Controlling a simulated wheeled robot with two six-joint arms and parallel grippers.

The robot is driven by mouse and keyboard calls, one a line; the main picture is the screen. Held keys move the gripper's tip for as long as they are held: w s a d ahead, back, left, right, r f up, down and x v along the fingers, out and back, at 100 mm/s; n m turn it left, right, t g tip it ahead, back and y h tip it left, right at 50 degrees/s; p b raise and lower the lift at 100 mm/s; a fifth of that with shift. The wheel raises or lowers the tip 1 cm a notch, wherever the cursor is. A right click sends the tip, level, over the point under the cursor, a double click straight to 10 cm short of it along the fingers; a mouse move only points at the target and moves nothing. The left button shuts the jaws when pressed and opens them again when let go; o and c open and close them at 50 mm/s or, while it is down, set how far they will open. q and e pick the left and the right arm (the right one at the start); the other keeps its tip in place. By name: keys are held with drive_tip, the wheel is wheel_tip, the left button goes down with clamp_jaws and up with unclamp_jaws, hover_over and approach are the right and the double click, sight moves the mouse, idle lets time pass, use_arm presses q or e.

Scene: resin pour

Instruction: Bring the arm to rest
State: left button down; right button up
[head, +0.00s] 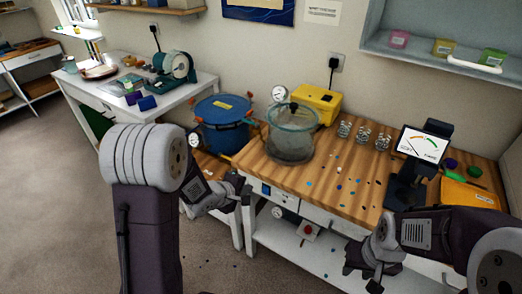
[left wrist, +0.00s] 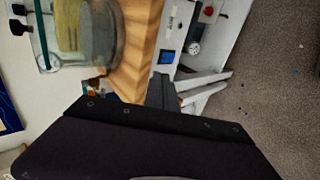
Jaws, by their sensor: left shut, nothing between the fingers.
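My left arm comes in from the left in the head view. Its gripper (head: 238,188) is shut and empty, in front of the wooden bench's (head: 325,188) left end, near the blue pot. In the left wrist view a dark part of my own arm fills the lower middle, with the bench edge and grey floor beyond it. My right gripper (head: 362,268) hangs low in front of the bench's right part, pointing down and left. It appears to hold nothing, but its finger gap is unclear.
A glass chamber (head: 290,135), blue pot (head: 222,120), yellow pump (head: 316,100), small glass cups (head: 362,134) and a display (head: 422,145) stand at the bench. Small coloured spots dot its top. A white side table (head: 200,84) is at the back left. Floor at left is clear.

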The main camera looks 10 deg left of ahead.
use_arm(q)
wheel_tip(320, 180, up, 6)
drive_tip(key=s+m+y+p, duration=0.1)
drive_tip(key=s+f+m+g+y, duration=0.1)
drive_tip(key=s+m+g, duration=0.3)
drive_tip(key=s, duration=0.5)
drive_tip(key=s+a+f+m+g+y, duration=0.1)
drive_tip(key=s+f+m+g, duration=0.3)
drive_tip(key=s+m, duration=0.4)
drive_tip(key=shift+s+f+m, duration=0.35)
drive_tip(key=shift+s+m, duration=0.05)
drive_tip(key=shift+s, duration=0.35)
